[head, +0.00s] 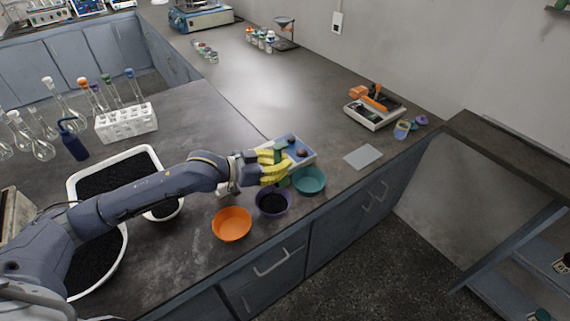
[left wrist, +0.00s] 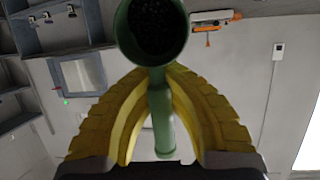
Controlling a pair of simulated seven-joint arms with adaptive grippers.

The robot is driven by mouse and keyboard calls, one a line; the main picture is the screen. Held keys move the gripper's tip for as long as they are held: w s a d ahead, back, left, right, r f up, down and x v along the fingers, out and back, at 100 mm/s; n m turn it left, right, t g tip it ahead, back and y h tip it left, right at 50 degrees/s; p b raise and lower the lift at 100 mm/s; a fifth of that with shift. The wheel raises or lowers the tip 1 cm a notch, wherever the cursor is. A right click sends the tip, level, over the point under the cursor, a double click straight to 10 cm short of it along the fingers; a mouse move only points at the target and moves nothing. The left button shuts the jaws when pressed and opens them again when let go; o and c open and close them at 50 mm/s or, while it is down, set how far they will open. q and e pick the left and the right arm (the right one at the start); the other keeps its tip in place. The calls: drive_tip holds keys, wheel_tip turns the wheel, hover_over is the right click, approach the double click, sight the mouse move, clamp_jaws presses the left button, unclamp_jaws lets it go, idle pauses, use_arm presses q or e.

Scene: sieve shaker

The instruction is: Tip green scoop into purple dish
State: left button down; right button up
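The green scoop (left wrist: 160,115) is held by its handle between the yellow fingers of my left gripper (head: 275,167). In the left wrist view the scoop's round cup faces the camera and shows dark grains inside. In the head view only small green parts of the scoop (head: 284,182) show by the fingers, just above the far rim of the purple dish. The purple dish (head: 288,206) stands on the bench with dark grains in it. My left fingers also show in the left wrist view (left wrist: 160,85), closed around the handle. My right gripper is out of view.
An orange dish (head: 232,224) and a teal dish (head: 309,181) flank the purple dish. A device with a pale top (head: 301,150) stands behind the gripper. White trays of dark grains (head: 72,186) lie under my left arm. The bench's front edge is close.

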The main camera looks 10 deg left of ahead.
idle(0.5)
use_arm(q)
drive_tip(key=shift+s+a, duration=0.1)
drive_tip(key=shift+s, duration=0.05)
drive_tip(key=shift+s+a+r+t+h, duration=0.15)
drive_tip(key=shift+s+a+t+h, duration=0.1)
drive_tip(key=shift+t+h, duration=0.25)
idle(0.5)
drive_tip(key=shift+s+a+r+t+h, duration=0.1)
drive_tip(key=shift+s+a+t+h, duration=0.2)
drive_tip(key=shift+a+t+h, duration=0.15)
idle(0.7)
